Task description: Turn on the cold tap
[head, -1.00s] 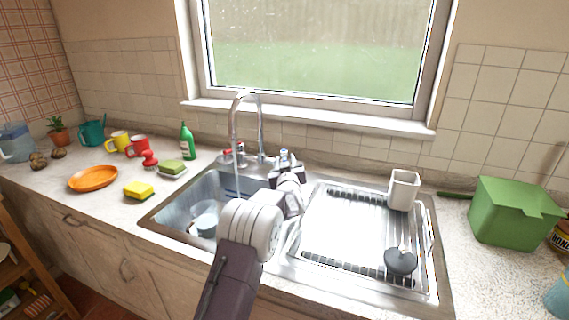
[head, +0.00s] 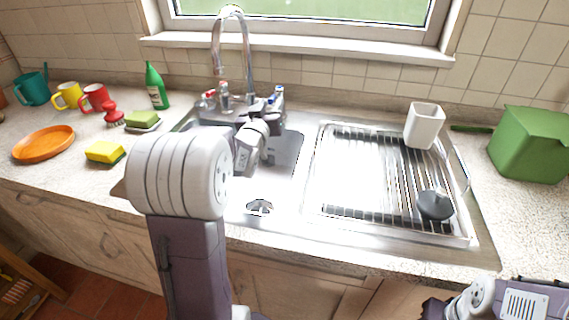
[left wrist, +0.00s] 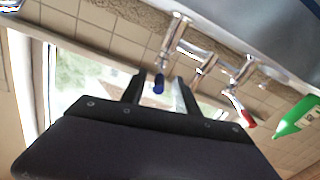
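The tap has a tall chrome spout (head: 247,55) behind the sink. The cold tap with its blue-marked handle (head: 278,92) is right of the spout. The hot tap with its red-marked handle (head: 210,95) is to the left. My left gripper (head: 268,103) is at the cold handle. In the left wrist view the two fingers of my left gripper (left wrist: 161,78) are apart, with the blue cap (left wrist: 158,86) between them. I cannot tell whether they touch it. The red handle (left wrist: 244,117) is farther right. My right arm shows at the bottom right; its gripper's fingers are not clear.
A draining rack (head: 375,180) with a white cup (head: 424,125) and a dark utensil (head: 435,205) is right of the sink. A green bottle (head: 156,88), sponges and mugs stand left. A green box (head: 530,145) is far right. My left arm hides part of the sink.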

